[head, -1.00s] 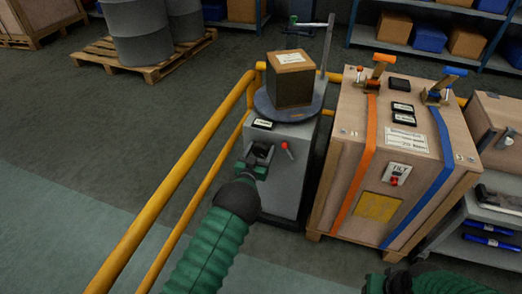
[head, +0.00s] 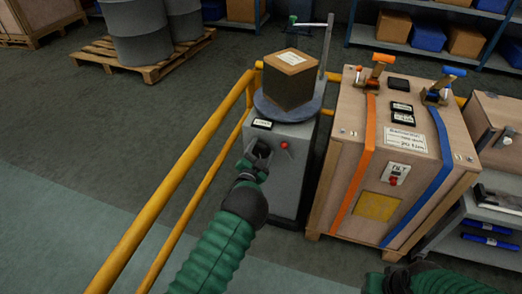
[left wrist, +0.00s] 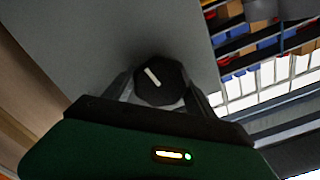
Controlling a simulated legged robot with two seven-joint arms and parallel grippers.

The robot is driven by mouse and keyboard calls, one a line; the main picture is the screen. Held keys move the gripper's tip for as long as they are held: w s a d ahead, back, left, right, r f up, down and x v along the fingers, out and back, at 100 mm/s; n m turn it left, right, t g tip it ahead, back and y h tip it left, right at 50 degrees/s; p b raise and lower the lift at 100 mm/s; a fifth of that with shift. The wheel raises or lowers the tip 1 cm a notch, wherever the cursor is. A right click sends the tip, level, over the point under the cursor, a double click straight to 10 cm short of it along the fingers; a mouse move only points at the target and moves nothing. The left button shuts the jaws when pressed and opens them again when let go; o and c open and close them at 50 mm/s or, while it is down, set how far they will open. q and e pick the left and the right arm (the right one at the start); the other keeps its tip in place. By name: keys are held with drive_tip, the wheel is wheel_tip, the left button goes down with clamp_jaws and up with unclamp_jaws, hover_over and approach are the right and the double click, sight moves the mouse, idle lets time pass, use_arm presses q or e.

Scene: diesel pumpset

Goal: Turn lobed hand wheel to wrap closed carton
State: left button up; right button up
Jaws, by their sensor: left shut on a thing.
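A dark lobed hand wheel (left wrist: 160,82) with a white pointer mark sits on the grey front panel of the wrapping machine (head: 292,178). My left gripper (left wrist: 160,92) has a finger on each side of the wheel and is shut on it. In the head view my left gripper (head: 256,160) is at the upper left of the machine's front, and the wheel is mostly hidden by it. A closed brown carton (head: 290,80) with a white label stands on the round turntable (head: 268,110) on top of the machine. Only a green part of my right arm shows at the bottom right; its gripper is out of view.
A yellow rail (head: 185,165) runs along the left. A large wooden crate (head: 335,190) with orange and blue straps stands close on the right. A thin mast (head: 327,45) rises behind the carton.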

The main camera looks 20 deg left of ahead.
use_arm(q)
drive_tip(key=m, duration=0.5)
drive_tip(key=shift+d+f, duration=0.2)
drive_tip(key=shift+f, duration=0.15)
drive_tip(key=shift+s+m, duration=0.1)
drive_tip(key=shift+m, duration=0.2)
drive_tip(key=o, duration=1.4)
drive_tip(key=shift+c, duration=0.2)
drive_tip(key=shift+r, duration=0.1)
drive_tip(key=shift+r, duration=0.1)
drive_tip(key=s+p, duration=0.5)
drive_tip(key=s, duration=1.1)
drive_tip(key=shift+s+a+p, duration=0.25)
drive_tip(key=shift+s+p, duration=0.1)
drive_tip(key=shift+p, duration=0.05)
drive_tip(key=shift+f, duration=0.2)
